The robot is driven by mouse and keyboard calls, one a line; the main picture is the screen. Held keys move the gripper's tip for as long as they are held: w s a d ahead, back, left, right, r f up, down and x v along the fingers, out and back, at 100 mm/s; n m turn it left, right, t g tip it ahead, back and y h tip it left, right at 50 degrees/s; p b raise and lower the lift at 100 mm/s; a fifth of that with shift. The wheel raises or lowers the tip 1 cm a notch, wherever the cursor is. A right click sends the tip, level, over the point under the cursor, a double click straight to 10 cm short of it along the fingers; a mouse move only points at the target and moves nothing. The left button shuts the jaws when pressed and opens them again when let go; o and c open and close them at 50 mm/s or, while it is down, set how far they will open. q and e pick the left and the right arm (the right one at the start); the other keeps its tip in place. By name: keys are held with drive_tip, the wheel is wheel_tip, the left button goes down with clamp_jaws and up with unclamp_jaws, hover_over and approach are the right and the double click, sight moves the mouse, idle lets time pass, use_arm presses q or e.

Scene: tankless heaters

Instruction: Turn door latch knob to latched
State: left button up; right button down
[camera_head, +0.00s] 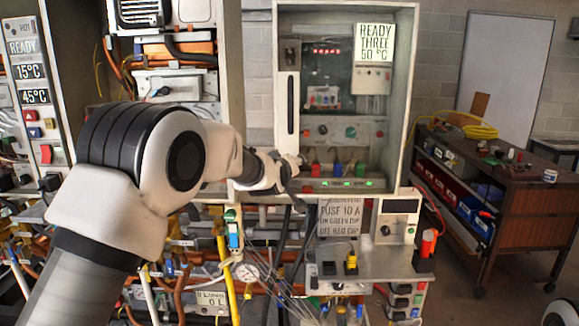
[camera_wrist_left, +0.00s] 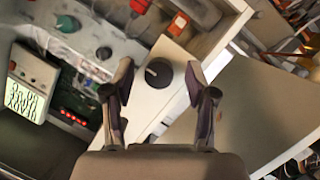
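The door latch knob (camera_wrist_left: 158,73) is a round black knob with a small light mark, on a pale cabinet panel (camera_wrist_left: 152,105) in the left wrist view. My left gripper (camera_wrist_left: 160,75) is open, with one finger on each side of the knob. Gaps show between the fingers and the knob, and I see no contact. In the head view my left gripper (camera_head: 288,170) is at the lower left of the open-front cabinet (camera_head: 402,100). I cannot make out the knob there; the gripper seems to cover it. My right gripper is in neither view.
A lit sign (camera_head: 375,42) reads "READY THREE 50 °C" inside the cabinet. Colored plugs and green lights (camera_head: 345,183) lie just right of my gripper. Below are pipes, cables and a gauge (camera_head: 247,272). A brown cart (camera_head: 530,210) stands at right with open floor before it.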

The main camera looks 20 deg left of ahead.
use_arm(q)
drive_tip(key=v, duration=1.2)
drive_tip(key=shift+f, duration=0.1)
